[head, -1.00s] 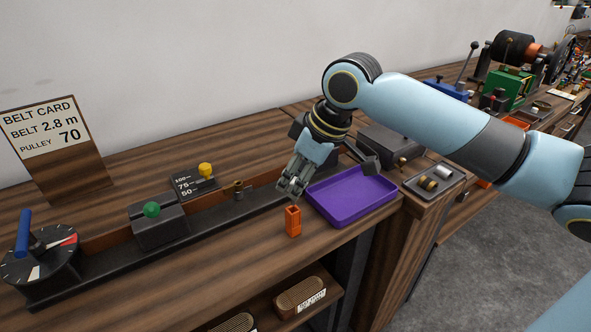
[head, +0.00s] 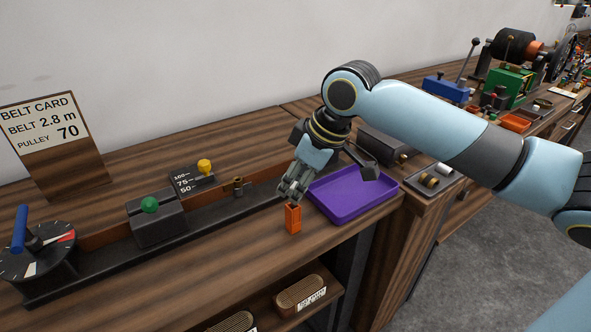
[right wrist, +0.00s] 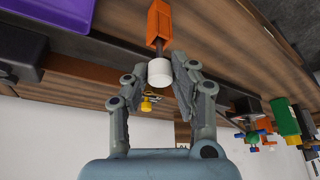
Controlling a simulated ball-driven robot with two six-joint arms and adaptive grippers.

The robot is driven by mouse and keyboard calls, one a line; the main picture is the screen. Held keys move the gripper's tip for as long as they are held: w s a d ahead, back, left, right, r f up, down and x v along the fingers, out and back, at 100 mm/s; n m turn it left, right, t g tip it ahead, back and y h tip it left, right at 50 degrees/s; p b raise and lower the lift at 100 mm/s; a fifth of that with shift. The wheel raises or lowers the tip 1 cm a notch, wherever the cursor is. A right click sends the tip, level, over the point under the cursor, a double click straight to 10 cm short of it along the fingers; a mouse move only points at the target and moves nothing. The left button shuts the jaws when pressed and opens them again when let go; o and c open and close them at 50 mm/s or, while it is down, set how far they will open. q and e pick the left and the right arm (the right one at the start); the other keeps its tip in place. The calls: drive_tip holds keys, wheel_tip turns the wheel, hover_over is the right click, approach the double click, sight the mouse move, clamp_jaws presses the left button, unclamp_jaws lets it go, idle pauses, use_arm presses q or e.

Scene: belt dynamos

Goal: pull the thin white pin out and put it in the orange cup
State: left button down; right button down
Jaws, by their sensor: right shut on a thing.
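The orange cup (head: 293,219) is a small, square, upright holder on the bench, left of the purple tray. It also shows at the top of the right wrist view (right wrist: 159,22). My right gripper (head: 290,192) is just above the cup, fingers pointing down. In the right wrist view its fingers are closed on the thin white pin (right wrist: 160,72), whose white end shows between the fingertips. A dark, thin part shows between the white end and the cup; I cannot tell whether it enters the cup. The pin is hidden in the head view. My left gripper is out of view.
The purple tray (head: 352,193) lies right of the cup, empty. A dark rail with a green-knobbed block (head: 157,222) and a dial (head: 38,250) runs along the bench at left. A dark box (head: 388,146) stands behind the tray. Bare wood lies left of the cup.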

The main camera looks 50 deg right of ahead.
drive_tip(key=shift+f+b, duration=0.75)
drive_tip(key=shift+f, duration=0.75)
drive_tip(key=c, duration=1)
unclamp_jaws()
drive_tip(key=shift+r, duration=0.2)
drive_tip(key=v, duration=1.1)
drive_tip(key=shift+s+r, duration=0.2)
drive_tip(key=shift+s, duration=0.05)
